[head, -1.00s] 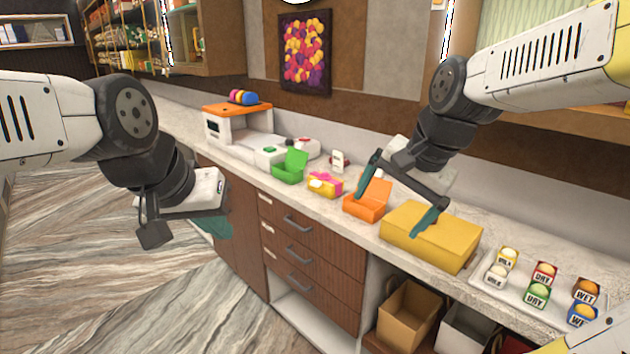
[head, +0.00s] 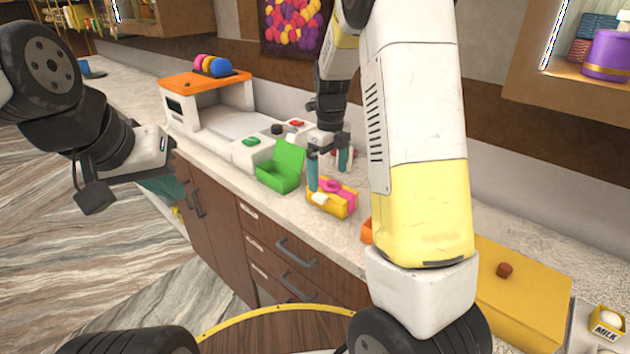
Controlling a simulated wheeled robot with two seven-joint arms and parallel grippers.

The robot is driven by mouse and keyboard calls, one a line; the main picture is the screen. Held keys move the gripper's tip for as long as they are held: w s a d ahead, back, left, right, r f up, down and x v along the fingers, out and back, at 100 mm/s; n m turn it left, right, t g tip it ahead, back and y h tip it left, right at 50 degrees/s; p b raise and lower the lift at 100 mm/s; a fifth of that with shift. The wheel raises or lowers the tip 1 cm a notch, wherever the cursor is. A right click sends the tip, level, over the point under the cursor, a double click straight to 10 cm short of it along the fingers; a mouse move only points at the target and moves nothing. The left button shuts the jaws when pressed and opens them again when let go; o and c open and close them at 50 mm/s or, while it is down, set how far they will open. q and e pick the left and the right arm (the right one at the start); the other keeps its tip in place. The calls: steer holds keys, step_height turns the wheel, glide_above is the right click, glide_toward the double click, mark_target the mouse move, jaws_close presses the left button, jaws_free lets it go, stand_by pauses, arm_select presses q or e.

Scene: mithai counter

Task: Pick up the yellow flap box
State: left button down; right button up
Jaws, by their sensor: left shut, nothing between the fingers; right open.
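A small yellow box (head: 327,207) with a pink ribbon-like band and a pale tag stands on the counter. My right gripper (head: 328,174) is open, pointing down over this box, with its teal fingers apart. I cannot tell whether the fingers touch it. A larger, closed yellow box (head: 525,290) with a brown knob on top stands at the right, partly hidden by my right arm. I cannot tell from the view which of the two has a flap. My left gripper (head: 165,187) is shut and empty, off the counter at the left.
A green box (head: 278,178) with its lid up stands left of the small yellow box. An orange box (head: 366,231) is mostly hidden behind my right arm. An orange-topped machine (head: 205,82) stands further back. A milk carton (head: 606,322) is at far right.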

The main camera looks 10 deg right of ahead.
mark_target(329, 190)
step_height(329, 190, down, 7)
steer(key=shift+d+f, duration=0.1)
steer(key=shift+f, duration=0.1)
stand_by(0.3)
steer(key=c, duration=1.2)
